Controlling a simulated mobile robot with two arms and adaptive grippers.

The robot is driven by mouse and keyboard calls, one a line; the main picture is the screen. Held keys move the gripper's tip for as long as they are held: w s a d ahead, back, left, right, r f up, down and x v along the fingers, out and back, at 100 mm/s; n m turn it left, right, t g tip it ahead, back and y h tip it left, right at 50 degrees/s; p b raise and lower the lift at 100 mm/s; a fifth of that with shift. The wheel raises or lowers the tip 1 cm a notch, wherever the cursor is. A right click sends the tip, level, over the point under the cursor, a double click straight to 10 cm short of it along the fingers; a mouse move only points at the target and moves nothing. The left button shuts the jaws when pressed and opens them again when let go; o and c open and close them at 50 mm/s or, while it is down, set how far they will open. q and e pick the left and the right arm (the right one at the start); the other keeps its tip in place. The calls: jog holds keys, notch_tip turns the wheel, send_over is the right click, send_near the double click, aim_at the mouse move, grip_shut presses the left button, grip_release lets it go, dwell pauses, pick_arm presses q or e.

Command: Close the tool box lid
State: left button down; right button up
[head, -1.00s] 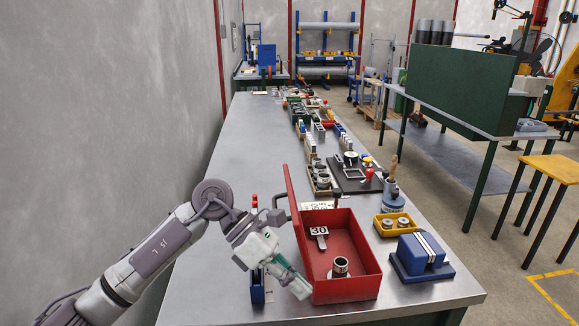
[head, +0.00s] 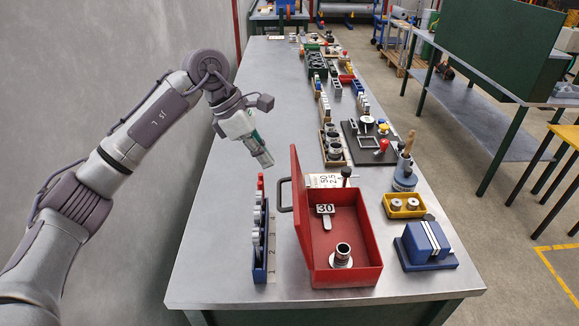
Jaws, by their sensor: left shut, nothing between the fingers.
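The red tool box (head: 345,277) stands open near the front of the metal workbench. Its lid (head: 300,205) stands up along the box's left side, with a dark handle (head: 284,196) on the lid's outer face. Inside lie a tag marked 30 (head: 325,210) and a metal ring-shaped part (head: 342,254). My left gripper (head: 265,161) is shut and empty. It hangs above the bench, behind and to the left of the lid, apart from it. My right gripper is not in view.
A narrow blue rack (head: 261,262) with several metal parts stands just left of the lid. To the right of the box are a yellow tray (head: 405,205) with two rings and a blue block (head: 426,246). The bench's left side is clear.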

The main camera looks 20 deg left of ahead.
pick_arm(q)
jog(key=s+p+x, duration=0.1)
jog(key=p+x, duration=0.2)
jog(key=x, duration=0.6)
jog(key=shift+w, duration=0.45)
jog(key=shift+w+d+f, duration=0.1)
jog(key=shift+f, duration=0.05)
